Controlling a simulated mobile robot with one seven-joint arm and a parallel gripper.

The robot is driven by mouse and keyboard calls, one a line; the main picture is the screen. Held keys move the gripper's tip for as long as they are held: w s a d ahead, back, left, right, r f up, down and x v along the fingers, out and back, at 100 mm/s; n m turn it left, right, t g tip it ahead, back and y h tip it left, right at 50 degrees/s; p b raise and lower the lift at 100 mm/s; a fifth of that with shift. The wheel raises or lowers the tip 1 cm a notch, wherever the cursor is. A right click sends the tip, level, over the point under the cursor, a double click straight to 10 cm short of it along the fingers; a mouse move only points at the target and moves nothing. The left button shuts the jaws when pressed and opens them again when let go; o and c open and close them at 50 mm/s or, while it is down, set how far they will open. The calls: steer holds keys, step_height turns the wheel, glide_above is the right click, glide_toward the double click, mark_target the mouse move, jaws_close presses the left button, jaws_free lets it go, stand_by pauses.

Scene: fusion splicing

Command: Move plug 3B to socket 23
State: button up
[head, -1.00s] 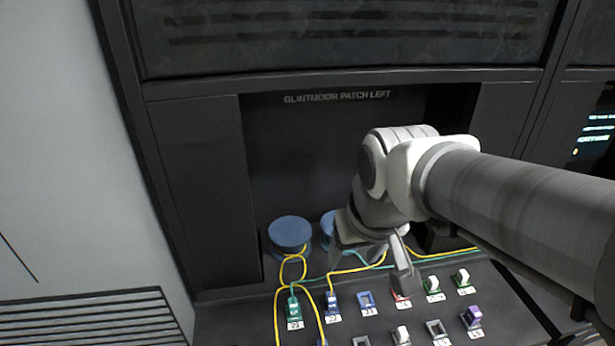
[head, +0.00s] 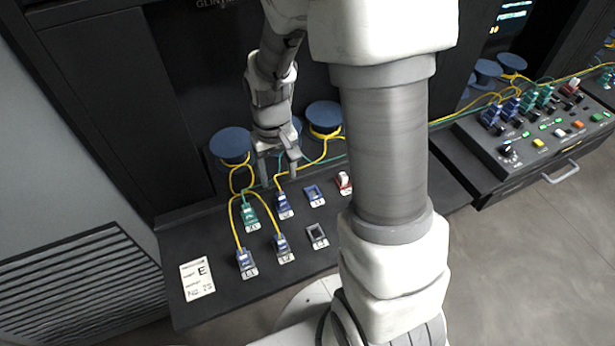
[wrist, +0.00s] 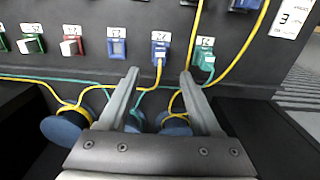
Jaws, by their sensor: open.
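My gripper (head: 278,181) is open and empty, pointing down at the back row of the left panel. In the wrist view its fingers (wrist: 160,76) reach toward a blue plug (wrist: 160,51) with a yellow cable, which sits in a socket between and beyond the tips. That blue plug also shows in the head view (head: 283,206). A teal plug (wrist: 205,59) sits beside it. An empty blue-framed socket (wrist: 116,47) is on its other side, also in the head view (head: 313,193). The labels are too small to read surely, so I cannot tell which is 3B or 23.
Two blue plugs (head: 245,262) (head: 282,244) and an empty grey socket (head: 317,236) form the front row. Blue cable spools (head: 231,143) stand behind, with yellow and teal cables looping among the plugs. A second panel (head: 540,143) with plugs and buttons is at right.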

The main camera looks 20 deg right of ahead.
mark_target(281, 195)
step_height(281, 195, down, 9)
steer(key=b, duration=0.7)
stand_by(1.2)
jaws_close()
stand_by(1.2)
steer(key=shift+r, duration=0.2)
steer(key=shift+r+p, duration=2.25)
steer(key=shift+r, duration=0.65)
